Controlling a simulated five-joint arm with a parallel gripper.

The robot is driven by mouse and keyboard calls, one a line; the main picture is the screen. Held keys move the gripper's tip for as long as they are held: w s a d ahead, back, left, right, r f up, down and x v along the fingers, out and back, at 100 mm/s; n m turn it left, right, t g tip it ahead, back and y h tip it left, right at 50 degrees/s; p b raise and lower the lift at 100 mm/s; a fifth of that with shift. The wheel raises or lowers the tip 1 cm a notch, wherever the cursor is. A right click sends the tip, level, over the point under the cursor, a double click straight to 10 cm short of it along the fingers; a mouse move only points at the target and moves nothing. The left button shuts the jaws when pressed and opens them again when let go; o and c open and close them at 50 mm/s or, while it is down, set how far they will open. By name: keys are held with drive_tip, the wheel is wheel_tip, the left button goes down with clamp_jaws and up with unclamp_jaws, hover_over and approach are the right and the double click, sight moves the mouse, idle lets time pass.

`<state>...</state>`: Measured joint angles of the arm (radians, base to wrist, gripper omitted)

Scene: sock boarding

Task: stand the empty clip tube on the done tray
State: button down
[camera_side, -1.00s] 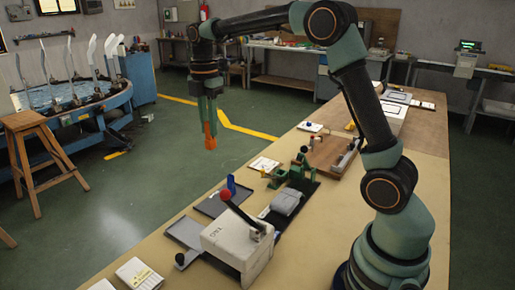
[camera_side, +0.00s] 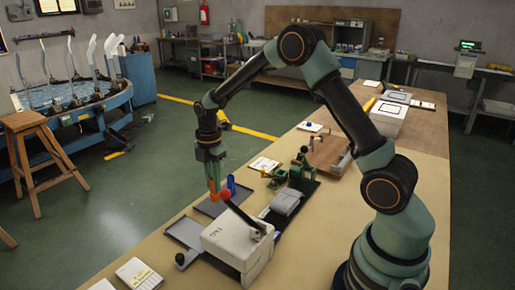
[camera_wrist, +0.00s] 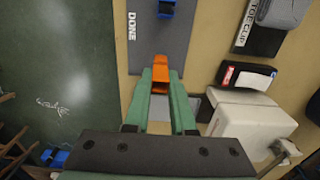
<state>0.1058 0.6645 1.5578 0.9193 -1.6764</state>
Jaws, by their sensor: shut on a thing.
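My gripper (camera_side: 212,182) is shut on an orange clip tube (camera_wrist: 160,74), which hangs upright between the green fingers. In the side view the orange tube (camera_side: 213,191) hangs low, in front of part of the done tray. The dark grey done tray (camera_wrist: 150,45) has DONE printed along its left edge in the wrist view; it also shows in the side view (camera_side: 207,209). The tube overlaps the tray's near edge in the wrist view; whether it touches the tray I cannot tell. A blue tube (camera_side: 231,184) stands on the same tray, and also shows in the wrist view (camera_wrist: 166,8).
A second grey tray (camera_side: 184,231) lies nearer the camera. A dark mat with a grey block (camera_side: 287,202) and a green fixture (camera_side: 275,180) stand to the right.

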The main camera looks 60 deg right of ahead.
sight(214, 192)
drive_tip(key=shift+f, duration=1.4)
drive_tip(key=shift+f, duration=0.1)
drive_tip(key=c, duration=0.8)
unclamp_jaws()
drive_tip(key=shift+o, duration=0.2)
